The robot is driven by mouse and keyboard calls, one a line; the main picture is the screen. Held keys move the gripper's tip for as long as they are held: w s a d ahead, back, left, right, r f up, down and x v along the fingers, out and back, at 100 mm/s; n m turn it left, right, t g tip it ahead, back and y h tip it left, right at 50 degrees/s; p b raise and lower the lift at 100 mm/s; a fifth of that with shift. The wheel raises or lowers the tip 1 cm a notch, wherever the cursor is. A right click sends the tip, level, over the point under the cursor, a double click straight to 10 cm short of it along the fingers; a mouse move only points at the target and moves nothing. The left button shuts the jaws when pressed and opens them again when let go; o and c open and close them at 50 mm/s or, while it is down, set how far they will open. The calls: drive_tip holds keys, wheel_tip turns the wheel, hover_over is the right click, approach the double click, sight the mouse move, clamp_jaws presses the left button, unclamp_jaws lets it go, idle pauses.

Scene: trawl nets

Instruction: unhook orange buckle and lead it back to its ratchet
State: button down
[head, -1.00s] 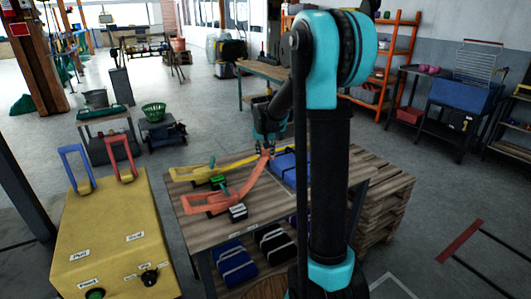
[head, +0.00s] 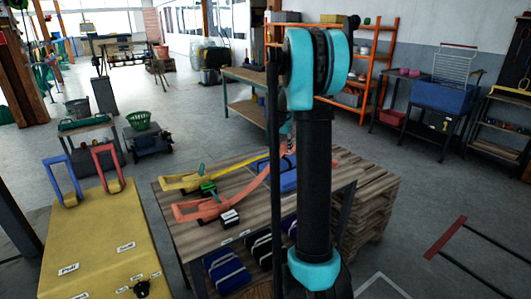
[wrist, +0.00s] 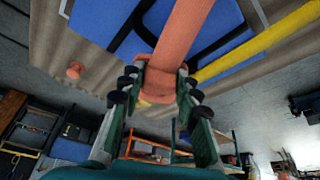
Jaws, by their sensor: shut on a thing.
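My gripper (wrist: 156,82) is shut on the end of the orange strap, at the orange buckle (wrist: 150,67); the fingers hide part of it. The orange strap (wrist: 187,28) runs away toward the top of the wrist view. In the head view the orange strap (head: 262,178) rises from the orange ratchet (head: 198,211) on the table to my gripper (head: 289,146), which is mostly hidden behind my arm. The buckle is held above the table. A small orange knob (wrist: 74,70) stands on the wood, apart from the buckle.
A yellow ratchet (head: 180,182) with its yellow strap (head: 237,165) lies beside the orange one on the wooden table (head: 178,228). A blue bundle (head: 275,177) lies near the strap. A yellow cabinet (head: 85,250) with two upright handles stands at left.

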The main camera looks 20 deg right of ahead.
drive_tip(key=s+d+r+m+g+h, duration=0.15)
drive_tip(key=d+m, duration=0.45)
drive_tip(key=d, duration=1.6)
drive_tip(key=s+a, duration=0.5)
drive_tip(key=a, duration=0.9)
drive_tip(key=s+a, duration=0.5)
drive_tip(key=a, duration=0.9)
drive_tip(key=s+a, duration=0.4)
drive_tip(key=a, duration=1.1)
drive_tip(key=shift+s+d+f, duration=0.1)
drive_tip(key=shift+f, duration=2.95)
drive_tip(key=shift+s+d+f, duration=0.1)
drive_tip(key=shift+f, duration=2.95)
drive_tip(key=c, duration=1)
unclamp_jaws()
drive_tip(key=shift+a+r, duration=0.1)
